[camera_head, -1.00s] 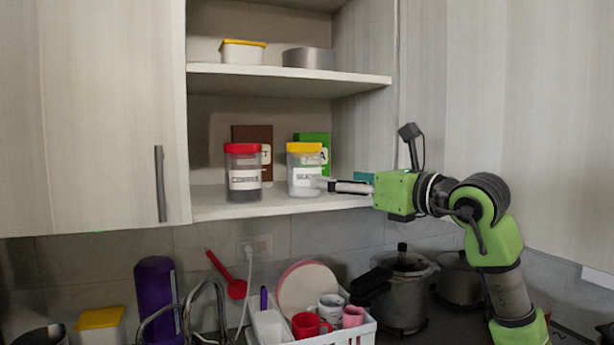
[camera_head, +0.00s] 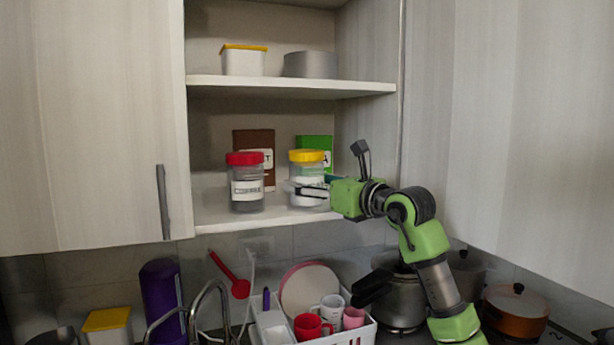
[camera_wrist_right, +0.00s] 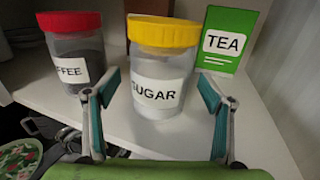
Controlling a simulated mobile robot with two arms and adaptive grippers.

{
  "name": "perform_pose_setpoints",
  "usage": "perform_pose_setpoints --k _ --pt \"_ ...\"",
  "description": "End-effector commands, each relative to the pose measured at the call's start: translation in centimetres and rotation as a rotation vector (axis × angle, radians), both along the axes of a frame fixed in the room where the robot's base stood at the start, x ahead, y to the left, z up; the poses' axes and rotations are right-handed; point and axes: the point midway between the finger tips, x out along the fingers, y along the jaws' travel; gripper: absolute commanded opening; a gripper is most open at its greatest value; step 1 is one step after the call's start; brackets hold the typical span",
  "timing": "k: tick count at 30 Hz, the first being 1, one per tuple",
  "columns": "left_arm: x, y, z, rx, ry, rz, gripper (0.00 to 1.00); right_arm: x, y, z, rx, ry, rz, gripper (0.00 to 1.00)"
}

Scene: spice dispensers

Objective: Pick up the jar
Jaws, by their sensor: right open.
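A clear jar with a yellow lid and a SUGAR label (camera_head: 306,166) stands upright on the lower cabinet shelf. It is also in the middle of the right wrist view (camera_wrist_right: 160,68). A clear jar with a red lid and a COFFEE label (camera_head: 246,186) stands to its left, also in the wrist view (camera_wrist_right: 76,50). My right gripper (camera_head: 305,190) is open at the sugar jar; in the wrist view its fingers (camera_wrist_right: 156,90) stand on either side of the jar's lower part, with gaps visible. My left gripper is not in view.
A green TEA box (camera_wrist_right: 228,38) stands behind and right of the sugar jar. A brown box (camera_head: 254,145) is behind the coffee jar. The upper shelf (camera_head: 290,86) is above. A dish rack (camera_head: 350,336) and pots (camera_head: 400,300) are below.

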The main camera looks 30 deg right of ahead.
Motion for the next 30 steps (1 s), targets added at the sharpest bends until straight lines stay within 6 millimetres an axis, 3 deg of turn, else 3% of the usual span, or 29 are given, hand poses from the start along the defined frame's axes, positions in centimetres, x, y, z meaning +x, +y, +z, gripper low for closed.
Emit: perform_pose_setpoints --k 1,4,12,13,20,30 --pt "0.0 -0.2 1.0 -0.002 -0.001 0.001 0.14 0.8 0.1 0.3 0.004 0.003 0.001 0.75" --pt "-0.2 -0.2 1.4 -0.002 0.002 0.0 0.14 1.9 0.2 0.2 0.002 0.002 0.001 0.75" --pt "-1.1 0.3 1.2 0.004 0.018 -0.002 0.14 2.3 0.2 0.0 -0.001 0.0 0.0 0.75" --pt "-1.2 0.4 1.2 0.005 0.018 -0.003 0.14 2.3 0.2 0.0 -0.001 0.0 0.0 0.72" --pt "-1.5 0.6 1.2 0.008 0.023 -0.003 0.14 2.3 0.2 0.0 -0.001 0.0 0.0 0.12" --pt "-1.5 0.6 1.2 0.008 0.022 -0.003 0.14 2.2 0.1 0.5 -0.001 -0.006 -0.001 0.12"
